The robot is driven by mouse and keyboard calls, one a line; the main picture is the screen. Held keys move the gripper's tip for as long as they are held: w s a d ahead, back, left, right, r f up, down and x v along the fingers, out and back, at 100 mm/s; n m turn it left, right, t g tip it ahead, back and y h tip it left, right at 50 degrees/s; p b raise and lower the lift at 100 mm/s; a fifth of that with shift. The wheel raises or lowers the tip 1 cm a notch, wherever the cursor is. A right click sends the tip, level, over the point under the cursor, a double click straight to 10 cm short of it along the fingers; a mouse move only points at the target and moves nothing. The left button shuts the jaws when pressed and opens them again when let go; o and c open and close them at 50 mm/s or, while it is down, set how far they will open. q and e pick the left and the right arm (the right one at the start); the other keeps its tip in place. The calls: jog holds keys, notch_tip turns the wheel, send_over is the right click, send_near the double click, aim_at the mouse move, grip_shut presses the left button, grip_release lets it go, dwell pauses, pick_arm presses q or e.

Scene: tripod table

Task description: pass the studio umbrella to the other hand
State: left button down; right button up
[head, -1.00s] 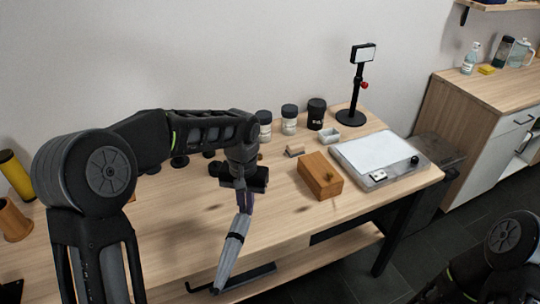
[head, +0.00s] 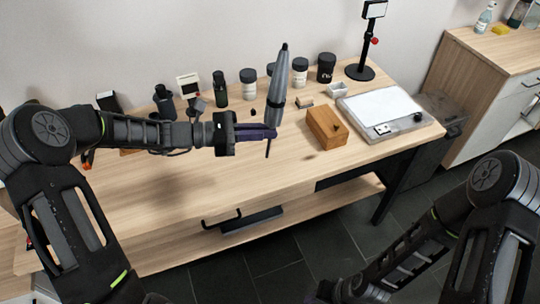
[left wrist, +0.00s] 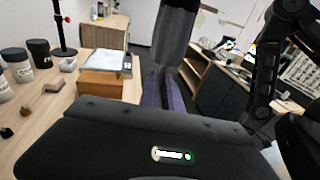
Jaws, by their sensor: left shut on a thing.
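The studio umbrella (head: 277,90) is folded, grey with a dark tip, and stands nearly upright above the table, leaning slightly. My left gripper (head: 268,132) is shut on it near its lower end, with a thin dark shaft showing below the fingers. In the left wrist view the grey umbrella (left wrist: 174,35) rises from between the purple fingers (left wrist: 163,92).
The wooden table (head: 190,205) has a wooden box (head: 327,127), a light panel (head: 383,115), a stand (head: 360,72) and several jars along the back. Its front part is clear. A wooden cabinet (head: 490,80) stands at the right.

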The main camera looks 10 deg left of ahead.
pick_arm(q)
jog(key=a+t, duration=0.1)
jog(key=w+a+r+n+t, duration=0.1)
jog(key=w+a+n+t, duration=0.1)
jog(key=a+t, duration=0.1)
jog(key=shift+r, duration=0.4)
jog(key=shift+r, duration=0.15)
notch_tip(320, 180, up, 4)
jog(key=p, duration=0.3)
